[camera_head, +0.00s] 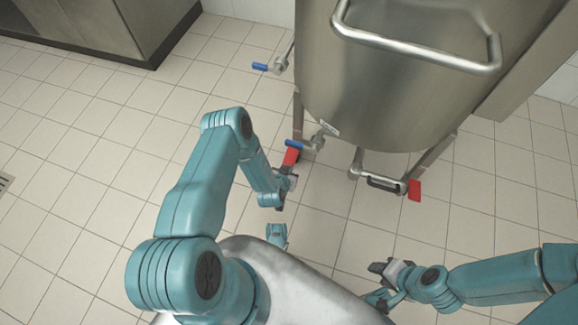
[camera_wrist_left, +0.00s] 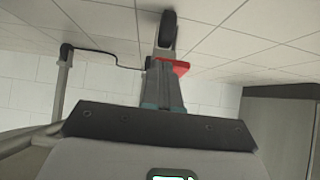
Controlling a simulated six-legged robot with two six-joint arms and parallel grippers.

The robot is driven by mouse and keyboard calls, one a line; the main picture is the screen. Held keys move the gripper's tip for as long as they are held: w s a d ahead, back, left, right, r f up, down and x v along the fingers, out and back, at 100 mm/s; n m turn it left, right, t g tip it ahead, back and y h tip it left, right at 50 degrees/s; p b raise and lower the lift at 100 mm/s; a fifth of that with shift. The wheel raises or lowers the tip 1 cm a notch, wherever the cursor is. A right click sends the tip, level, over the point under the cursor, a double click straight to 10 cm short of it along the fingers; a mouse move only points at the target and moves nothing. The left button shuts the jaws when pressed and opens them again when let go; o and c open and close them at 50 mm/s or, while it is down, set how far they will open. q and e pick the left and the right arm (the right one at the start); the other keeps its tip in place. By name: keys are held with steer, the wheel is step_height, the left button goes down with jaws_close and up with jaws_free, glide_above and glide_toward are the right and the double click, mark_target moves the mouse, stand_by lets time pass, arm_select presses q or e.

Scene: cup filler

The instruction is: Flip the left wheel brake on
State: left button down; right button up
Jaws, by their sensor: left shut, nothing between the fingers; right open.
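The left wheel brake (camera_head: 291,156) is a small red pedal at the foot of the tank's left leg. In the left wrist view, which looks upside down, the red brake (camera_wrist_left: 178,66) shows beside the fingertips, with a dark wheel (camera_wrist_left: 168,30) just beyond. My left gripper (camera_head: 289,172) is shut and empty, its tips right at the brake. I cannot tell whether they touch it. In the wrist view the left gripper's closed fingers (camera_wrist_left: 160,65) partly cover the pedal. My right gripper (camera_head: 379,283) is open and empty, low in the head view, well away from the brake.
The steel tank (camera_head: 400,110) stands above the brake. Two blue-handled valves (camera_head: 305,144) (camera_head: 262,67) stick out at its left. A second red brake (camera_head: 414,190) is at the right leg. The tiled floor (camera_head: 90,150) to the left is clear.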

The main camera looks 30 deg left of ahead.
arm_select(q)
steer(key=shift+f+b, duration=0.8)
steer(key=shift+f, duration=0.6)
steer(key=shift+r, duration=0.15)
